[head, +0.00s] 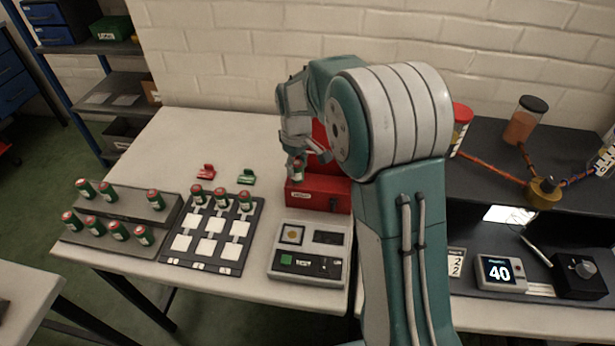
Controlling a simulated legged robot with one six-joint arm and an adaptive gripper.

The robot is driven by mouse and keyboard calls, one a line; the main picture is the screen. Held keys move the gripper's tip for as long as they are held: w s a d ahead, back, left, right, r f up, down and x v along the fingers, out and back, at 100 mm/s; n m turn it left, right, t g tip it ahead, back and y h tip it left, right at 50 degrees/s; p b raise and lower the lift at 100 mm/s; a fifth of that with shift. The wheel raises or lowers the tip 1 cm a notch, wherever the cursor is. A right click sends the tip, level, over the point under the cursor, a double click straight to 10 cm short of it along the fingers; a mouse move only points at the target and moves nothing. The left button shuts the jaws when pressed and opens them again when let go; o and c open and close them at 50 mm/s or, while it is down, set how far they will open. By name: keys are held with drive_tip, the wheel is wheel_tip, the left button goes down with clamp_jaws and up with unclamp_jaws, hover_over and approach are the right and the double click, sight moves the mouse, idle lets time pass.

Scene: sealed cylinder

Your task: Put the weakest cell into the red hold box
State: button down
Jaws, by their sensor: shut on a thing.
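My gripper (297,158) is shut on a green cell with a red top (298,172). It holds the cell upright at the front left of the red box (319,194), about level with its rim. I cannot tell whether the cell is over the opening or in front of it. Part of the red box, with its raised red lid, is hidden behind my gripper and arm. Three similar cells (221,197) stand in the top row of a tray with white squares (203,264). Several more cells (118,231) stand on a grey stepped rack (170,213) at the left.
A tester (308,266) with an empty round spot and dark screen sits in front of the red box. Red (206,171) and green (246,177) clips lie behind the tray. The table's back left is clear.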

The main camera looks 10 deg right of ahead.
drive_tip(key=w+d+f, duration=0.2)
drive_tip(key=f, duration=0.1)
drive_tip(key=w+d+f, duration=0.1)
drive_tip(key=f, duration=0.1)
drive_tip(key=shift+w+f, duration=0.1)
drive_tip(key=shift+w, duration=0.05)
drive_tip(key=shift+w+d+f, duration=0.1)
drive_tip(key=shift+w+f, duration=0.05)
drive_tip(key=shift+f, duration=0.8)
drive_tip(key=shift+w+d+f, duration=0.1)
drive_tip(key=shift+f, duration=0.85)
drive_tip(key=shift+f, duration=0.1)
drive_tip(key=shift+c, duration=1.3)
unclamp_jaws()
